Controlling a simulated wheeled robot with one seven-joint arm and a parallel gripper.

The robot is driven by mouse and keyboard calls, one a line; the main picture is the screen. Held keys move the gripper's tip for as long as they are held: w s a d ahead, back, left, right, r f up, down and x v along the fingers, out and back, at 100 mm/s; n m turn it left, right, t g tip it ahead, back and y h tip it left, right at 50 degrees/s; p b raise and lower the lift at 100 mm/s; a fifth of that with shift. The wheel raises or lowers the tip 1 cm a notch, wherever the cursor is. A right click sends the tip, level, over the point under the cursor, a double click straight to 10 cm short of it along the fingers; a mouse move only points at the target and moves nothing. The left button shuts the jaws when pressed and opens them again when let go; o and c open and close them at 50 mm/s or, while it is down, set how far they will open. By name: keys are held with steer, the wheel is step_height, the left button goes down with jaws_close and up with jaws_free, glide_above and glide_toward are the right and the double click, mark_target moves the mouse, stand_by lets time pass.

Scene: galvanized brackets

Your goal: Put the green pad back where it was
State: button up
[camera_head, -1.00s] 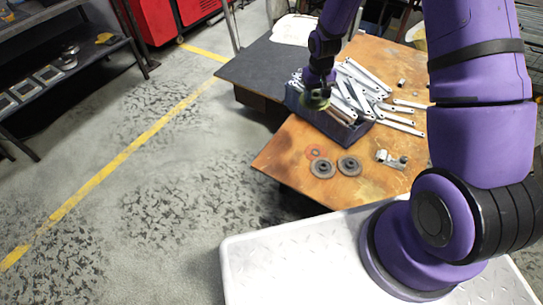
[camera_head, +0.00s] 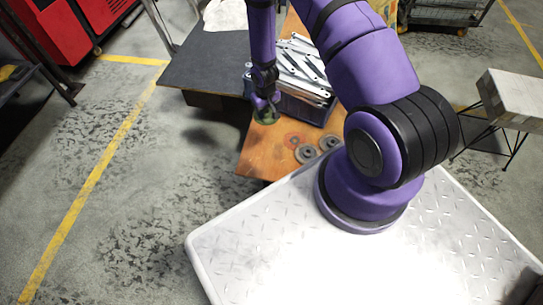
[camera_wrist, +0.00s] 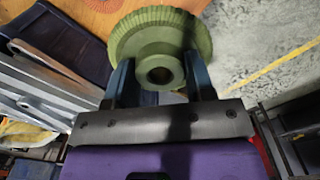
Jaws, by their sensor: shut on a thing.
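The green pad (camera_wrist: 164,24) is a round, ridged disc with a hub that has a hole. My gripper (camera_wrist: 158,85) is shut on its hub in the wrist view. In the head view the green pad (camera_head: 266,116) hangs under my gripper (camera_head: 265,104), over the left part of the orange-brown table (camera_head: 262,155), in front of a dark blue bin (camera_head: 302,109). I cannot tell how high above the table it is.
The bin holds several galvanized brackets (camera_head: 302,67); it also shows in the wrist view (camera_wrist: 65,35). Two grey discs (camera_head: 306,153) and a reddish ring (camera_head: 293,140) lie on the table. Open floor lies left.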

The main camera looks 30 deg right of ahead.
steer(key=s+d+f, duration=0.1)
steer(key=s+f, duration=0.5)
steer(key=s+d+f, duration=0.2)
steer(key=s+f, duration=0.4)
steer(key=f, duration=0.1)
steer(key=s+d+f, duration=0.2)
steer(key=s+f, duration=0.4)
steer(key=shift+s+d+f, duration=0.15)
steer(key=shift+s+d, duration=0.1)
steer(key=shift+s, duration=0.05)
glide_above(272, 156)
steer(key=shift+s+d+f, duration=0.1)
steer(key=shift+s+f, duration=0.25)
steer(key=shift+f, duration=0.4)
steer(key=shift+w+f, duration=0.2)
steer(key=shift+f, duration=0.7)
steer(key=shift+w+f, duration=0.15)
steer(key=shift+f, duration=0.75)
steer(key=shift+f, duration=0.15)
steer(key=o, duration=0.9)
step_height(272, 156, up, 12)
steer(key=shift+r, duration=0.2)
